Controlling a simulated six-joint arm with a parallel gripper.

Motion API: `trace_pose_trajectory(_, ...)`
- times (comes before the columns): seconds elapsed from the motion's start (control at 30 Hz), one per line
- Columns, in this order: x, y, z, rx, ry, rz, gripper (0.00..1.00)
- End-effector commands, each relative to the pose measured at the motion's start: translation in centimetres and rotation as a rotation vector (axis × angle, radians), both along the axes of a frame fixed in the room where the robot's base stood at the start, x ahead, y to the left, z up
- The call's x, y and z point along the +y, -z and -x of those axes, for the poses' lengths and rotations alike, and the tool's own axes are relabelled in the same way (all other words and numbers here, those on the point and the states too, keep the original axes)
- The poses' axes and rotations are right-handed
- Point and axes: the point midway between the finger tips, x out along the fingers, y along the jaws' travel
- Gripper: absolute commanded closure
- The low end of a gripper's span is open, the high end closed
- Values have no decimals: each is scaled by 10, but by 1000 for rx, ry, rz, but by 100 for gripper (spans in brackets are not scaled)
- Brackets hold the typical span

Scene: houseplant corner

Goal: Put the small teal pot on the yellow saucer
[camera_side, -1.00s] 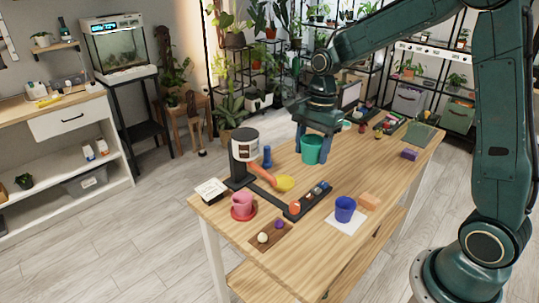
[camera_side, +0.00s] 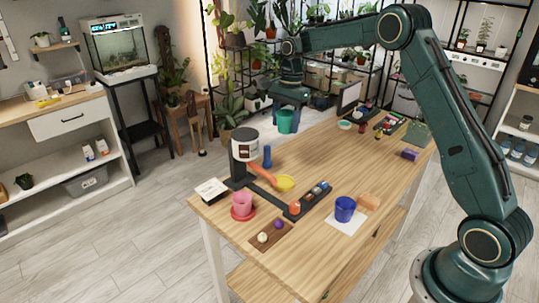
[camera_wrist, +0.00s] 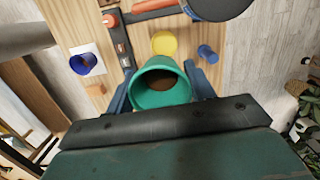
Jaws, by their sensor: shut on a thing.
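The small teal pot (camera_side: 287,121) is held in my gripper (camera_side: 288,110), upright in the side view. It hangs in the air near the table's back edge. In the wrist view the teal pot (camera_wrist: 150,98) sits between the two blue fingers (camera_wrist: 162,92), with brown showing inside it. The yellow saucer (camera_side: 285,183) stands on the table, in front of and below the pot in the side view. The saucer (camera_wrist: 164,43) looks empty in the wrist view, beyond the pot's rim and apart from it.
A black stand with a dark, white-banded drum (camera_side: 244,146) and an orange arm (camera_side: 264,172) stands left of the saucer. A blue cylinder (camera_side: 267,157) is behind it. A black tray (camera_side: 309,201), a pink pot (camera_side: 242,201) on a red saucer and a blue pot (camera_side: 345,208) are in front.

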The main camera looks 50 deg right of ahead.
Motion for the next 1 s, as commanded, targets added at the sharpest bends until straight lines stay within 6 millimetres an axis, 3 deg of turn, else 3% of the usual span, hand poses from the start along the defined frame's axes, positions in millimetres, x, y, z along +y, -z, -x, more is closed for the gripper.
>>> trace_pose_trajectory(0.47, -3, 11, -4, 2, -1, 0, 69)
trace_pose_trajectory(1.0, -3, 105, -4, 4, 0, 1, 69)
